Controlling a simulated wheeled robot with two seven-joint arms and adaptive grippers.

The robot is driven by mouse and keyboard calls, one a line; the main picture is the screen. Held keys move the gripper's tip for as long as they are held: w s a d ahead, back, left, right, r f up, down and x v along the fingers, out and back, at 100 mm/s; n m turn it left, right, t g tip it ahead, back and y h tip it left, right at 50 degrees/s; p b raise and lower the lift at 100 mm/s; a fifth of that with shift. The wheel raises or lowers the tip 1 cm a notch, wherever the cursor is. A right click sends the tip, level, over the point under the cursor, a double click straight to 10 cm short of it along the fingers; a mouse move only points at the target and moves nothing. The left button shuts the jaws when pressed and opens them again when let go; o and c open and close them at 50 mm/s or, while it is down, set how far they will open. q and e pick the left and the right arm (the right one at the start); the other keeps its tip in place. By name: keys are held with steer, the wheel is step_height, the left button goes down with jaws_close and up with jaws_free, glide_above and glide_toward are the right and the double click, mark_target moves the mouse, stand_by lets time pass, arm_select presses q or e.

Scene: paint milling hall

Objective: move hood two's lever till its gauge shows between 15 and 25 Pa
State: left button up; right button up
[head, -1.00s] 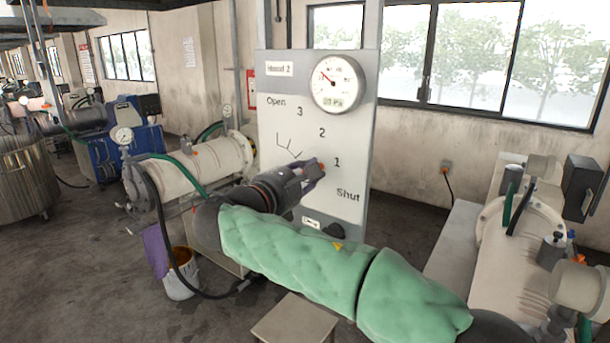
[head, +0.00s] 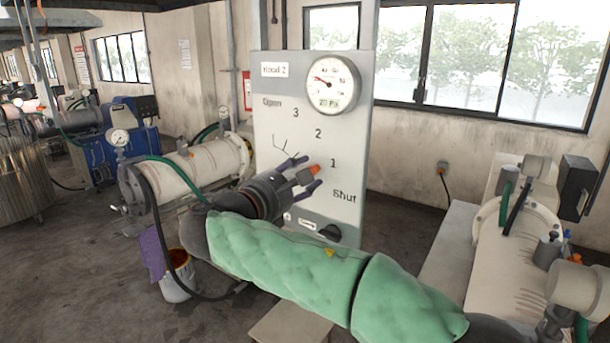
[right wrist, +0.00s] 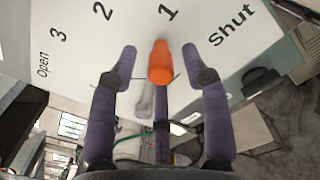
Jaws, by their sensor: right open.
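The white panel (head: 300,225) labelled "Hood 2" (head: 274,70) stands in front of me. Its round gauge (head: 333,83) has a red needle left of centre, and its small display seems to read 20 Pa. The lever's orange knob (head: 314,169) sits just beside the mark 1, on a scale from Open through 3, 2, 1 to Shut. My right gripper (head: 311,172) is open around the knob. In the right wrist view the orange knob (right wrist: 160,62) and its grey lever stand between the spread purple fingers (right wrist: 171,50), with clear gaps. My left gripper is out of view.
A dark rotary knob (head: 329,232) sits low on the panel. A cream horizontal mill (head: 190,172) stands behind at left, another (head: 500,255) at right. A paint bucket (head: 177,280) is on the floor below my arm. Floor is open at the left.

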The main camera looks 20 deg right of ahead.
steer(key=v, duration=1)
steer(key=shift+s+a, duration=0.2)
steer(key=shift+s, duration=0.05)
steer(key=w+f+n+g+y+b, duration=0.15)
steer(key=w+f, duration=0.25)
steer(key=f, duration=0.7)
steer(key=w+f+n+t+y+b, duration=0.1)
steer(key=w+f+y+b, duration=0.15)
steer(key=f, duration=0.85)
step_height(320, 180, down, 27)
steer(key=m+g+y+b, duration=0.1)
steer(key=g+y+b, duration=0.3)
steer(key=g, duration=0.1)
steer(key=s+f+m+g+y+b, duration=0.1)
steer(key=s+f+m+y+b, duration=0.2)
steer(key=s+f+m, duration=0.5)
steer(key=s+f+m+g+y+b, duration=0.2)
steer(key=s+f+m+b, duration=0.4)
steer(key=f, duration=1.7)
steer(key=s+f+m+g+y+b, duration=0.2)
steer(key=s+f+m+y+b, duration=0.2)
steer(key=s+f+m, duration=0.7)
step_height(320, 180, down, 5)
steer(key=s+y, duration=0.1)
steer(key=s, duration=0.1)
steer(key=shift+s+d+f, duration=0.2)
steer(key=shift+s+d, duration=0.1)
steer(key=shift+s, duration=0.1)
